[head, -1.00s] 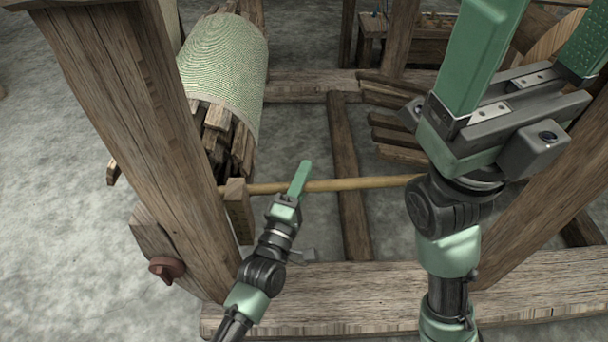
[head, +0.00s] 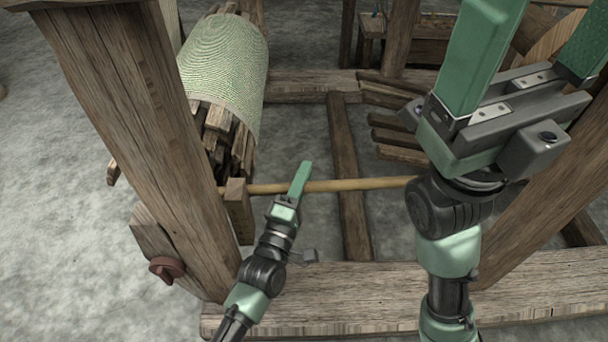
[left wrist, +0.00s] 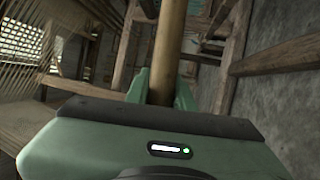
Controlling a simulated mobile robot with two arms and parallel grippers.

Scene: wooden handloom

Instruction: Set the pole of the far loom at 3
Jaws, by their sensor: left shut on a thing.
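A light wooden pole (head: 360,184) runs roughly level across the loom frame, between the left post (head: 125,120) and my right arm. Its left end is by a small wooden block (head: 237,208) on the inner side of that post; I cannot tell how it sits there. My right arm hides its right end. My left gripper (head: 302,172) is shut on the pole, right of the block. In the left wrist view the pole (left wrist: 167,45) runs away from between the green fingers. My right gripper (head: 540,45) is open and empty, large in the foreground. No number marks are readable.
A roll of patterned cloth (head: 225,60) over wooden slats stands behind the left post. A lower beam (head: 350,290) crosses the front. A red-brown knob (head: 166,268) sticks out at the lower left. Several loose slats (head: 395,125) lie behind my right arm.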

